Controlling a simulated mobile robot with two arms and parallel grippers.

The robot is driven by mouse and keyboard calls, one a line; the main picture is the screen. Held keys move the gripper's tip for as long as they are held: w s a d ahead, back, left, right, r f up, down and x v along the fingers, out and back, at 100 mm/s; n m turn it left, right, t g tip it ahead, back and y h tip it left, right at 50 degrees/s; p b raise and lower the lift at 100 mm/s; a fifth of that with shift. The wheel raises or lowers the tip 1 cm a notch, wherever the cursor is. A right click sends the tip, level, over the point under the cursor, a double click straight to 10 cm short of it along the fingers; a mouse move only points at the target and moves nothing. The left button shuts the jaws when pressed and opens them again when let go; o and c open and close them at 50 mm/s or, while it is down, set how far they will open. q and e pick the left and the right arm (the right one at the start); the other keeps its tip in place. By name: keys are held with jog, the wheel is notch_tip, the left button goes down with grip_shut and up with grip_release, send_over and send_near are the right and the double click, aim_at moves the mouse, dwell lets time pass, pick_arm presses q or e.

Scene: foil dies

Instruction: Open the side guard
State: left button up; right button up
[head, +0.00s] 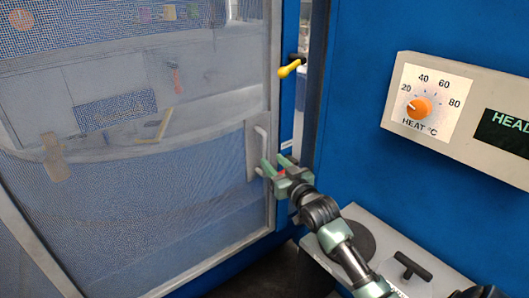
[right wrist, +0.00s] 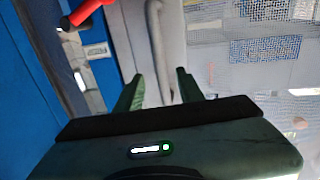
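The side guard (head: 273,70) is a grey-framed mesh door filling the left of the head view. Its pale bar handle (head: 262,135) stands upright on a plate near the right edge. I cannot tell whether the guard stands slightly ajar. My right gripper (head: 274,164) is at the handle's lower part. The right wrist view shows its green fingers (right wrist: 160,88) apart, with the handle (right wrist: 155,40) running between them. Contact with the handle is not clear. My left gripper is not in view.
A yellow-knobbed lever (head: 289,68) sticks out right of the guard. A red grip (right wrist: 88,10) shows in the right wrist view. A panel with an orange heat dial (head: 419,108) is on the blue wall (head: 360,60). A grey ledge with a black T-handle (head: 412,266) is at lower right.

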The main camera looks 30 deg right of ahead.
aim_at(266, 155)
jog(key=w, duration=0.4)
jog(key=w+p, duration=0.1)
jog(key=w, duration=0.1)
jog(key=shift+w+d, duration=0.1)
jog(key=shift+d, duration=0.2)
grip_shut()
jog(key=shift+f, duration=0.1)
dwell(1.0)
